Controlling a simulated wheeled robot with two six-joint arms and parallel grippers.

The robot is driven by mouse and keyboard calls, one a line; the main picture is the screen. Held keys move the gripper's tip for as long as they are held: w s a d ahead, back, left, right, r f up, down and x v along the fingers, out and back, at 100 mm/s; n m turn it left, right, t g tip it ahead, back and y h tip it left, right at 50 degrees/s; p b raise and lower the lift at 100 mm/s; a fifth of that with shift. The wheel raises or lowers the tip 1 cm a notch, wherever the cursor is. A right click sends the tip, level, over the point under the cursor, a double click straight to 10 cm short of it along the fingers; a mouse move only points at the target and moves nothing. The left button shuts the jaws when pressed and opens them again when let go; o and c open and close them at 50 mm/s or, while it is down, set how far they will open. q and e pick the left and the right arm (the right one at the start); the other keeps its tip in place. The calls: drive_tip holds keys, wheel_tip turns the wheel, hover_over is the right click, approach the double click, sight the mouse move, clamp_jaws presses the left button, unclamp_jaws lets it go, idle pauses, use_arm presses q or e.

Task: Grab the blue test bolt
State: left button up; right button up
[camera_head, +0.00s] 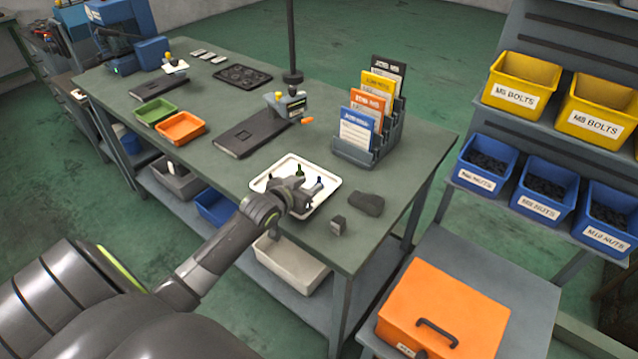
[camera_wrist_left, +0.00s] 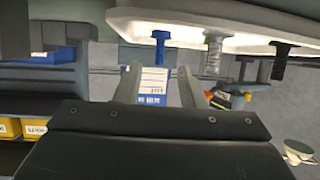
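The blue test bolt (camera_head: 318,185) stands upright on the white tray (camera_head: 328,169) in the head view, just beyond my left gripper (camera_head: 305,191). The left wrist view looks upside down; there the blue bolt (camera_wrist_left: 160,48) appears to hang from the tray (camera_wrist_left: 130,22). It lies ahead of the space between the two fingers of my left gripper (camera_wrist_left: 160,76), which are apart with no bolt between them. A green bolt (camera_head: 300,170) stands on the tray; it also shows in the wrist view (camera_wrist_left: 213,55). A black bolt (camera_wrist_left: 282,60) stands beside it. My right gripper is out of view.
The tray rests on a green-topped workbench (camera_head: 220,170). A rack of cards (camera_head: 370,150) stands behind it. A small dark block (camera_head: 338,225) and a dark rounded object (camera_head: 366,204) lie to its right. A green bin (camera_head: 155,110) and an orange bin (camera_head: 180,128) stand at left.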

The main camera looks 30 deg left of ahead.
sight(318, 180)
use_arm(q)
drive_tip(key=shift+x, duration=1.95)
drive_tip(key=shift+c, duration=0.2)
clamp_jaws()
